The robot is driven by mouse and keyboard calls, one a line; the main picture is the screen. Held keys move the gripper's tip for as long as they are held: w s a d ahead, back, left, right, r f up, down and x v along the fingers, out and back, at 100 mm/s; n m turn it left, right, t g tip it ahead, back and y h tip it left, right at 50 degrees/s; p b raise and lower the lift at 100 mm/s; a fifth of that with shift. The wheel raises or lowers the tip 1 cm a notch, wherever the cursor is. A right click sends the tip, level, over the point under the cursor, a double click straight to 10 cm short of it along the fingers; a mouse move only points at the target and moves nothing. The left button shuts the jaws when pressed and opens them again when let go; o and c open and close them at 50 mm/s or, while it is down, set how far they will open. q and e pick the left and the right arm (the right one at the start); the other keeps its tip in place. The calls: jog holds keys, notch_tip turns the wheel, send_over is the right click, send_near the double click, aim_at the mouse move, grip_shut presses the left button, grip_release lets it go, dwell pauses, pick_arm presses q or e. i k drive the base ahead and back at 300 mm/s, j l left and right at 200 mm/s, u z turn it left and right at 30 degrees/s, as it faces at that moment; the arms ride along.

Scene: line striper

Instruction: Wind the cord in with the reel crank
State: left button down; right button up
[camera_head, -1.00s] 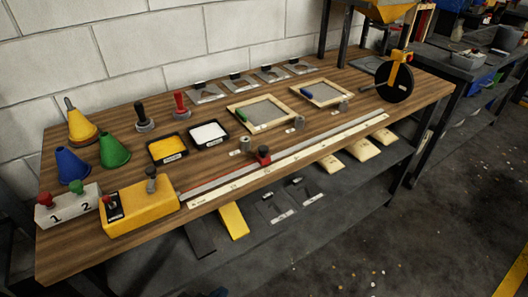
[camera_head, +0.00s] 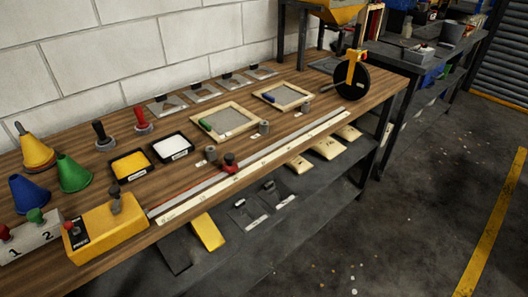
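The reel (camera_head: 351,80) is a black disc with a yellow bracket, standing upright at the right end of the wooden workbench (camera_head: 285,150). A small handle-like piece shows at its left side; I cannot tell for sure that it is the crank. No cord can be made out at this size. Neither of my grippers shows in the view.
A yellow box (camera_head: 108,228) with a lever, a two-button box (camera_head: 30,237) and coloured cones (camera_head: 73,172) stand at the left. Framed screens (camera_head: 226,119) and a long ruler rail (camera_head: 250,165) lie mid-bench. Open floor (camera_head: 425,190) lies right of the bench.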

aim_at(114, 190)
jog(key=u, duration=1.3)
